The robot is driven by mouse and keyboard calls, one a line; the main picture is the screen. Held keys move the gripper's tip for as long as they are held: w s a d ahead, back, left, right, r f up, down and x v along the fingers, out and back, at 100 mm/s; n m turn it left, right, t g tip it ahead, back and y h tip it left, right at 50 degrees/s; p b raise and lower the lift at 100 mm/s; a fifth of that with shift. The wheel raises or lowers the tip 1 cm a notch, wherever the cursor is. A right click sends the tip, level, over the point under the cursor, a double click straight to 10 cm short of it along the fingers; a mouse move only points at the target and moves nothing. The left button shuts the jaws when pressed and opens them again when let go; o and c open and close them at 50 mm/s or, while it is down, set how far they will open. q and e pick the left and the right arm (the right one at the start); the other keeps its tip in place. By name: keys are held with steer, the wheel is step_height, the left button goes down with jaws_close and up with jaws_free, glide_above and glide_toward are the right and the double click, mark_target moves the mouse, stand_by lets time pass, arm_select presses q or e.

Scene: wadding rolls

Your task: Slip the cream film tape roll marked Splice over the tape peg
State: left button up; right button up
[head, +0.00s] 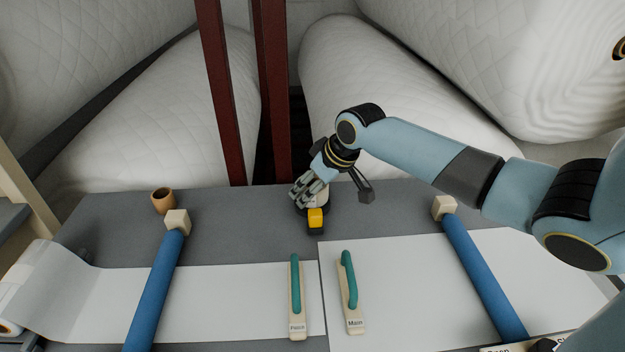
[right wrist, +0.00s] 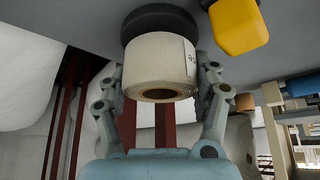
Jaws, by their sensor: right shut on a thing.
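The cream film tape roll (right wrist: 158,62) sits between the two fingers of my right gripper (right wrist: 163,98), with part of a dark printed mark at its right edge. My right gripper (head: 309,190) is shut on the roll near the back middle of the grey table; in the head view the fingers cover most of the roll. A dark round base (right wrist: 160,20) lies right behind the roll in the wrist view; I cannot tell whether they touch. No peg shows clearly. My left gripper is not in view.
A yellow block (head: 316,219) stands just in front of the gripper. Two teal-handled tools (head: 296,295), (head: 349,290) lie on white sheets between blue bars (head: 158,290), (head: 485,280). A brown cup (head: 163,201) stands at the back left. Dark red posts (head: 222,90) rise behind.

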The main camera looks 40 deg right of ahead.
mark_target(323, 188)
steer(key=shift+p, duration=0.3)
steer(key=shift+f+b, duration=0.4)
steer(key=shift+f, duration=0.2)
stand_by(0.4)
steer(key=o, duration=0.9)
steer(key=shift+o, duration=0.2)
steer(key=p+v, duration=0.6)
steer(key=p, duration=0.1)
steer(key=shift+w, duration=0.1)
steer(key=shift+s+r, duration=0.35)
steer(key=shift+r, duration=0.1)
steer(key=shift+v, duration=2)
